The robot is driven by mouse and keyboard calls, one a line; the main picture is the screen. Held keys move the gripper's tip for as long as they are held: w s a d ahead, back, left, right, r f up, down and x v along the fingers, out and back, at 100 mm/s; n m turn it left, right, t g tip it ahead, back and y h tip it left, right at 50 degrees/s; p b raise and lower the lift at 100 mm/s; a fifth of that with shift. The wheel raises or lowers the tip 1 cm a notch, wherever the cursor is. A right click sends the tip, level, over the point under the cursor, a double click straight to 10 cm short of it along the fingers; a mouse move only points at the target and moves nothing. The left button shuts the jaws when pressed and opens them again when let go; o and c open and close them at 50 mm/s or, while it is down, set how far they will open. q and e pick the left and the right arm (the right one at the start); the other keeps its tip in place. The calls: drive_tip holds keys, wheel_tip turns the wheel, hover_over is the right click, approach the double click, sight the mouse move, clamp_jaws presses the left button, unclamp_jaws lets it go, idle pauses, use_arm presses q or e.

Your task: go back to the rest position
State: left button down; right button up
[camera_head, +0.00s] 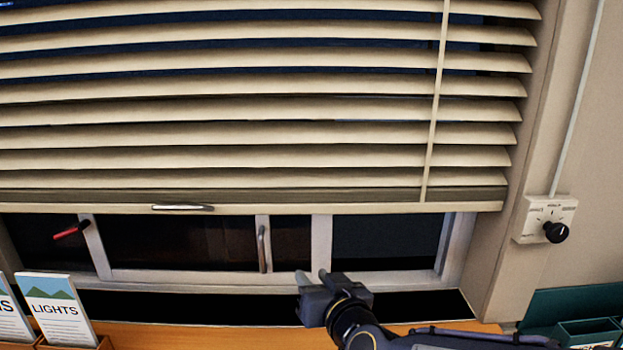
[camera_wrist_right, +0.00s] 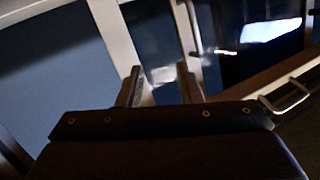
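My right gripper (camera_head: 312,279) is in front of the lower part of the window, above the wooden sill, its fingers pointing up toward the window frame. In the right wrist view its two fingers (camera_wrist_right: 160,88) stand apart with nothing between them, so it is open and empty. The white window frame shows behind the fingers there. My left gripper is in neither view.
A beige blind (camera_head: 250,134) hangs over most of the window, with a handle (camera_head: 183,207) on its bottom rail. The window has a vertical handle (camera_head: 262,249) and a red lever (camera_head: 72,230). Leaflets (camera_head: 56,308) stand at left. A knob box (camera_head: 548,220) is on the right wall.

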drive_tip(key=s+d+f+m+g, duration=0.1)
drive_tip(key=s+d+f+g, duration=0.25)
drive_tip(key=s+d, duration=0.85)
drive_tip(key=s+d+f+m+g+h, duration=0.1)
drive_tip(key=s+d+f+g, duration=0.1)
drive_tip(key=s+d+f, duration=0.2)
drive_tip(key=s+d+f+m+g+h, duration=0.1)
drive_tip(key=s+d+f+m+g, duration=0.1)
drive_tip(key=s, duration=0.8)
wheel_tip(320, 180, down, 2)
drive_tip(key=d+g, duration=0.1)
drive_tip(key=d, duration=0.1)
drive_tip(key=shift+d, duration=0.4)
drive_tip(key=shift+f+g, duration=0.1)
drive_tip(key=shift+g, duration=0.15)
